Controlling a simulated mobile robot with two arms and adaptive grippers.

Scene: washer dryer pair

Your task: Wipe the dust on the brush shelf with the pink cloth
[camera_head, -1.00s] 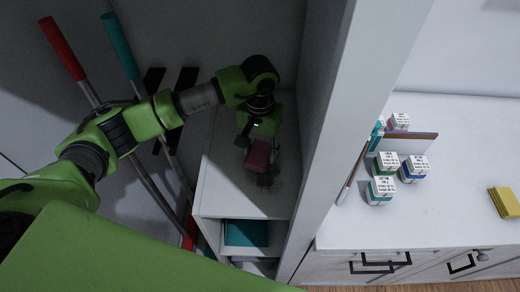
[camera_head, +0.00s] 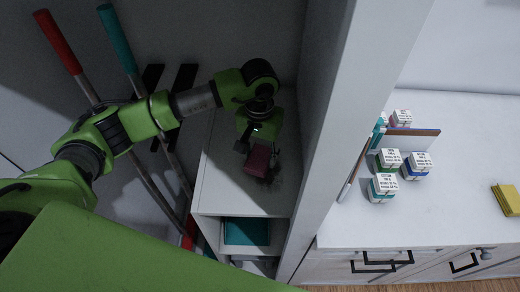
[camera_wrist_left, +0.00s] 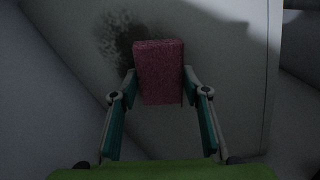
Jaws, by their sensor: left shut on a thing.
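My left gripper (camera_head: 251,144) is shut on the pink cloth (camera_head: 260,157), a block-like piece that looks dark pink in the shade. In the left wrist view the cloth (camera_wrist_left: 159,72) sits between the two fingertips. The brush shelf (camera_head: 236,190) is a white shelf top in the narrow bay left of the white upright panel. A dark patch of dust (camera_head: 272,173) lies on it beside the cloth, and the dust (camera_wrist_left: 118,38) also shows in the left wrist view at the cloth's upper left. I cannot tell if the cloth touches the shelf. My right gripper is not in view.
A red-handled tool (camera_head: 58,42) and a teal-handled tool (camera_head: 117,38) lean left of the shelf. A white upright panel (camera_head: 345,110) borders it on the right. A teal item (camera_head: 246,231) lies in the compartment below. Several small boxes (camera_head: 418,165) and a yellow cloth (camera_head: 507,200) are on the counter.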

